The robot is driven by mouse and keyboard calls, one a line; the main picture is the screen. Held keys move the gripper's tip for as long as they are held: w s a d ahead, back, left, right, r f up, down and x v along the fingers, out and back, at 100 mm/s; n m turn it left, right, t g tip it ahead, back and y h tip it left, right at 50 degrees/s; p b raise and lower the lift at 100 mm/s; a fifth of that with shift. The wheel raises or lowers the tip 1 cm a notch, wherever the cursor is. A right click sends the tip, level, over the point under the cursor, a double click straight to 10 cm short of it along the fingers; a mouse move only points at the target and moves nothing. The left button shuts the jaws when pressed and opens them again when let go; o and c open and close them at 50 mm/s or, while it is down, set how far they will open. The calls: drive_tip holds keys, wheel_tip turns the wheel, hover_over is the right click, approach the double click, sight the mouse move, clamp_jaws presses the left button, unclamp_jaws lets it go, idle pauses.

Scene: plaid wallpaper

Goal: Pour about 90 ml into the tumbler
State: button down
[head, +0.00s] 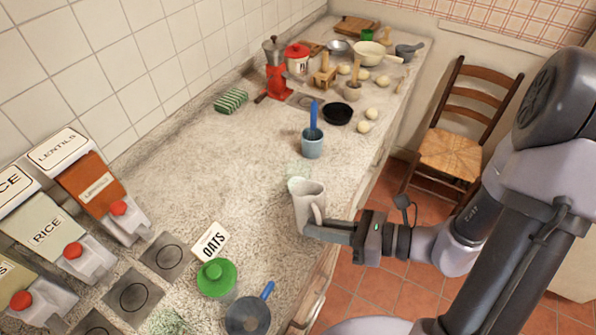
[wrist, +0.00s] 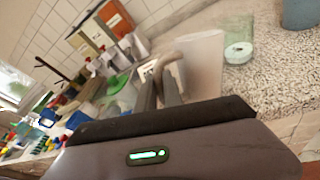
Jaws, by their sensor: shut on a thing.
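My gripper (head: 314,230) is shut on the handle of a pale grey-white jug (head: 307,203) at the counter's front edge. The jug looks close to upright. Its inside cannot be made out. In the wrist view, the jug (wrist: 198,62) stands up just beyond my gripper (wrist: 160,92), its handle between the fingers. A clear glass tumbler (head: 297,172) stands on the counter just behind the jug, its lower part partly hidden in the head view. In the wrist view, the tumbler (wrist: 238,27) is right of the jug, with a pale green-white disc low in it.
A blue-grey cup (head: 312,147) with a blue-handled tool stands beyond the tumbler. An oats label (head: 214,241), a green-lidded jar (head: 216,278) and a small blue-handled pan (head: 248,315) are at near left. Dispensers (head: 98,190) line the left. The counter's middle is clear.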

sight(314, 207)
drive_tip(key=w+r+p, duration=0.1)
drive_tip(key=p, duration=0.1)
drive_tip(key=w+r+m+g+p, duration=0.1)
drive_tip(key=r+p, duration=0.1)
drive_tip(key=p, duration=0.1)
drive_tip(key=w+r+m+h+p, duration=0.1)
drive_tip(key=r+p, duration=0.1)
drive_tip(key=p, duration=0.1)
drive_tip(key=shift+w+a+g, duration=0.15)
drive_tip(key=shift+a+g, duration=0.15)
drive_tip(key=shift+w+m+g+p, duration=0.3)
drive_tip(key=shift+m+p, duration=0.1)
drive_tip(key=shift+p, duration=0.4)
drive_tip(key=shift+w+a+r+p, duration=0.1)
drive_tip(key=shift+w+r+p, duration=0.05)
drive_tip(key=shift+p, duration=0.45)
drive_tip(key=shift+r+h+p, duration=0.1)
drive_tip(key=shift+h+p, duration=0.2)
drive_tip(key=w+r+m+g+p, duration=0.1)
drive_tip(key=r+p, duration=0.1)
drive_tip(key=p, duration=0.2)
drive_tip(key=shift+w+a+p, duration=0.1)
drive_tip(key=shift+p, duration=0.25)
drive_tip(key=shift+f+h, duration=0.1)
drive_tip(key=shift+h, duration=0.2)
drive_tip(key=shift+w+r+m+g+p, duration=0.5)
drive_tip(key=shift+r+m+g+p, duration=0.1)
drive_tip(key=shift+p, duration=1.1)
